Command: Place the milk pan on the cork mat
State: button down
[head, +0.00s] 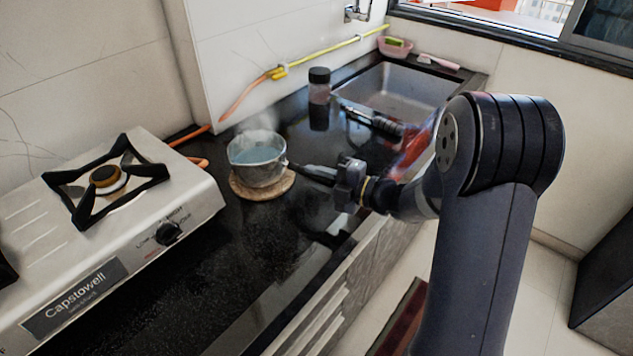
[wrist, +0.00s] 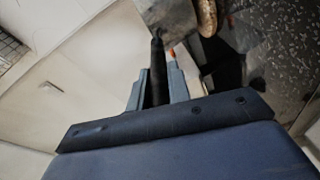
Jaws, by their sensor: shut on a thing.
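The milk pan (head: 257,160) is a small grey metal pan with pale liquid and faint steam, seen in the head view left of my gripper. It looks upright and sits over the round cork mat (head: 279,188); I cannot tell whether its base touches the mat. My gripper (head: 328,176) is shut on the pan's dark handle. In the wrist view my gripper's fingers (wrist: 156,90) close around the dark handle, with part of the pan (wrist: 166,14) at the top and the cork mat's edge (wrist: 207,15) beside it.
A gas stove (head: 120,225) stands on the left of the black counter (head: 225,270). A dark-lidded jar (head: 319,87) stands behind the pan. A sink (head: 395,90) lies at the back right. An orange and yellow hose (head: 245,95) runs along the wall. The front counter is clear.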

jog(key=shift+f, duration=0.45)
jog(key=shift+f, duration=0.15)
jog(key=c, duration=1.3)
grip_release()
jog(key=shift+s+d, duration=0.1)
jog(key=shift+d, duration=0.15)
jog(key=v, duration=1.1)
jog(key=shift+s+d+p, duration=0.1)
jog(key=shift+d+p, duration=0.1)
jog(key=shift+p, duration=0.2)
